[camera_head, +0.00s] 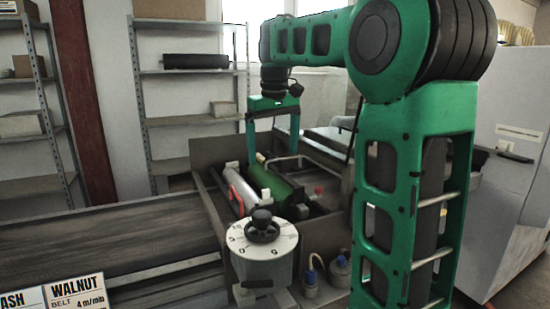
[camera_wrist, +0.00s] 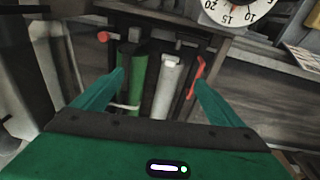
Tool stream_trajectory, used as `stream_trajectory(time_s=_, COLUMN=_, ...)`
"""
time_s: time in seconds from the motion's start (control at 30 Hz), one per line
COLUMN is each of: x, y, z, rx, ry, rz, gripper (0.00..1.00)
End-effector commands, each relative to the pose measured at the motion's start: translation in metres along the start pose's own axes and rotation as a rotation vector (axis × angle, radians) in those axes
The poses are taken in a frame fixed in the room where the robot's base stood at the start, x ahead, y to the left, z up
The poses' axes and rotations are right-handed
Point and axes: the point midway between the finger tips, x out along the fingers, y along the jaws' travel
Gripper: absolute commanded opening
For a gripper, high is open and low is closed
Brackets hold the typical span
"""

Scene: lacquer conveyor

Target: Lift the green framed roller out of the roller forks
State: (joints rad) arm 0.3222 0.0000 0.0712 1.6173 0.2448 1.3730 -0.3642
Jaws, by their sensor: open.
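The green roller (camera_head: 268,184) lies in an open grey box (camera_head: 200,148), beside a pale grey roller (camera_head: 238,190) with a red part (camera_head: 234,181) along it. A pale bent bar (camera_head: 300,160) rises near the green roller's far end. My gripper (camera_head: 272,157) is open above the box, fingers pointing down and empty. In the wrist view the green roller (camera_wrist: 138,82) lies between my open fingers, nearer the left one; the grey roller (camera_wrist: 167,84) is also between them, and the red part (camera_wrist: 197,76) is by the right finger. How the ends sit in the forks is unclear.
A white dial housing with a black knob (camera_head: 263,226) stands at the box's near side. A dark belt (camera_head: 100,240) runs off left, with a WALNUT sign (camera_head: 77,290) in front. Shelves (camera_head: 190,100) stand behind.

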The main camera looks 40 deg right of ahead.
Motion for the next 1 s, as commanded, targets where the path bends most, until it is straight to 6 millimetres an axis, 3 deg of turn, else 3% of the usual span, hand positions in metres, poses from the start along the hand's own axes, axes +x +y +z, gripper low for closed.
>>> stream_trajectory(time_s=0.2, x=0.031, y=0.036, z=-0.063, rx=0.025, ry=-0.052, rz=-0.023, gripper=0.91)
stream_trajectory(time_s=0.5, x=0.086, y=0.081, z=-0.127, rx=0.053, ry=-0.111, rz=-0.052, gripper=0.91)
stream_trajectory(time_s=0.7, x=0.106, y=0.095, z=-0.143, rx=0.060, ry=-0.126, rz=-0.061, gripper=0.91)
stream_trajectory(time_s=1.0, x=0.131, y=0.092, z=-0.142, rx=0.059, ry=-0.132, rz=-0.064, gripper=0.91)
